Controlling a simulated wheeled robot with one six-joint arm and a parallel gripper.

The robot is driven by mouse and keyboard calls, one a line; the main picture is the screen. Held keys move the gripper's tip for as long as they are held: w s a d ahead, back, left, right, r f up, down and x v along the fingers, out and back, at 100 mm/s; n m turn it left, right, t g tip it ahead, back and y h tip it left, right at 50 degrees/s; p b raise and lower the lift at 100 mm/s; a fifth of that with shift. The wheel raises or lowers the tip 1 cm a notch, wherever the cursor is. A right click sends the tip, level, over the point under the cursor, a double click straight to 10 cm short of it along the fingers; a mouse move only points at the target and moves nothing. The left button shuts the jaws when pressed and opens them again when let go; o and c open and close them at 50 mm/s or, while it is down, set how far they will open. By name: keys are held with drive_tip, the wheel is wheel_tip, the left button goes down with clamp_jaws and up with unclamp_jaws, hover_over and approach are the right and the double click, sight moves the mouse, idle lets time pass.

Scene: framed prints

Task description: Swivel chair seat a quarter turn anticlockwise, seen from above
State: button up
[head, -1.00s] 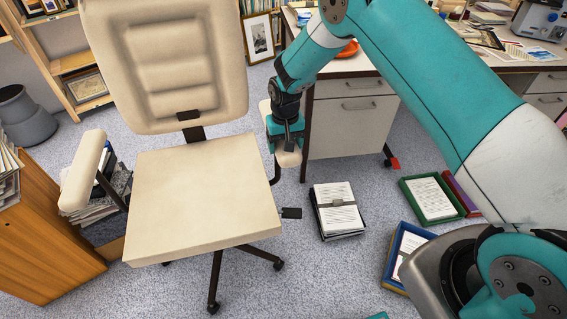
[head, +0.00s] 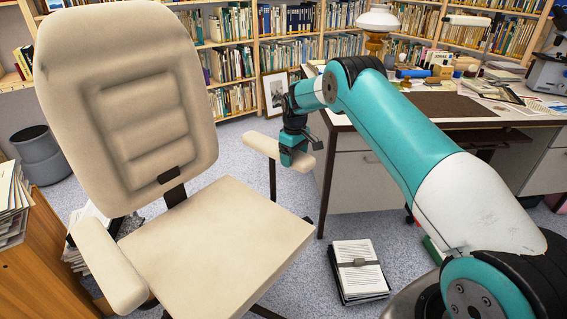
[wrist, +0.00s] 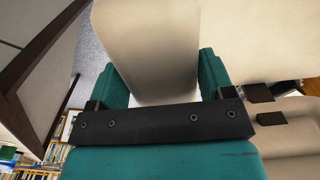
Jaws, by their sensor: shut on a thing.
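The cream swivel chair fills the left of the head view. Its seat (head: 225,245) has its front edge toward the lower right, and its padded backrest (head: 140,75) stands at the upper left. My gripper (head: 293,155) is shut on the chair's far armrest (head: 261,143), near its front end. In the wrist view the armrest pad (wrist: 145,50) lies between my two teal fingers. The near armrest (head: 108,265) is free at the lower left. The chair's base is mostly hidden under the seat.
A desk (head: 345,180) stands just right of the gripped armrest. A stack of papers (head: 358,270) lies on the floor right of the seat. A wooden cabinet (head: 50,265) and a grey bin (head: 40,155) stand at the left. Bookshelves line the back.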

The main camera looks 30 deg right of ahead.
drive_tip(key=shift+w+r, duration=0.1)
drive_tip(key=shift+w, duration=0.15)
drive_tip(key=o, duration=1.3)
wheel_tip(320, 180, up, 17)
drive_tip(key=shift+r, duration=0.15)
